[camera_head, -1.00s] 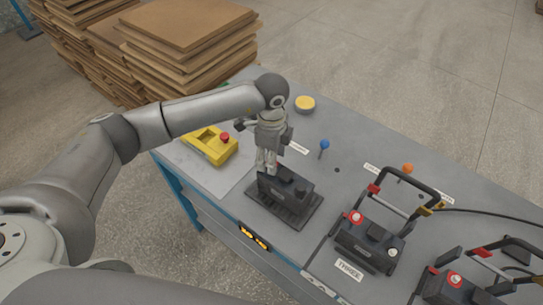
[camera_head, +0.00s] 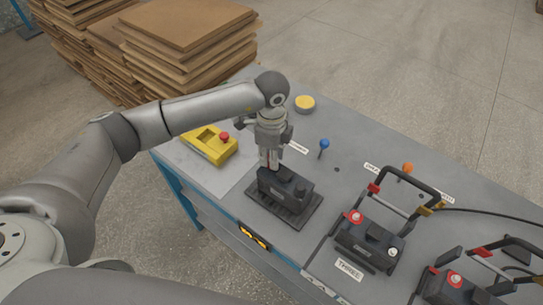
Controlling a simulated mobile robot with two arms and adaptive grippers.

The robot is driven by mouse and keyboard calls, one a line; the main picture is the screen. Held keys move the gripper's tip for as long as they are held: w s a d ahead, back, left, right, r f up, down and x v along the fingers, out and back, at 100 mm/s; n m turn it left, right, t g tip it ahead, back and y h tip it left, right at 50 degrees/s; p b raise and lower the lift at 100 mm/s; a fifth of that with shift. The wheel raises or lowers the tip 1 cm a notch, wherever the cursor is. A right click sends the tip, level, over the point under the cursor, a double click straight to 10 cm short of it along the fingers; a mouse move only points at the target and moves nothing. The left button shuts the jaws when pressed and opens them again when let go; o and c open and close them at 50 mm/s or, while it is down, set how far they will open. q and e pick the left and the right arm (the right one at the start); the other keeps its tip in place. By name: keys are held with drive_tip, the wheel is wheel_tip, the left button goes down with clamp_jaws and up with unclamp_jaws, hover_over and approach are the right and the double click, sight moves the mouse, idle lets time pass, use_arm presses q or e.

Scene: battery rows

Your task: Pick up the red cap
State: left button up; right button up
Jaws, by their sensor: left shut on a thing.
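My left gripper (camera_head: 269,165) points down over the left end of a black battery (camera_head: 287,187) on a dark base plate. It is shut on the red cap (camera_head: 273,158), of which only a thin reddish strip shows between the fingers. I cannot tell whether the cap is clear of the battery top. My right gripper is not in view.
A yellow box (camera_head: 212,150) with a red knob (camera_head: 224,136) is left of the gripper. A yellow disc (camera_head: 305,103), a blue knob (camera_head: 324,144) and an orange knob (camera_head: 407,168) stand behind. Batteries with raised black handles (camera_head: 412,180) are on the right.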

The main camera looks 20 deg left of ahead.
use_arm(q)
drive_tip(key=shift+r, duration=0.4)
drive_tip(key=s+r+b, duration=0.4)
drive_tip(key=s+r, duration=0.8)
drive_tip(key=s, duration=0.2)
drive_tip(key=shift+b, duration=0.35)
drive_tip(key=shift+o, duration=0.5)
drive_tip(key=c, duration=0.3)
drive_tip(key=shift+r+p, duration=0.6)
drive_tip(key=shift+r, duration=0.15)
clamp_jaws()
wheel_tip(320, 180, up, 5)
drive_tip(key=p, duration=0.3)
drive_tip(key=shift+f+p, duration=0.2)
drive_tip(key=shift+p, duration=0.15)
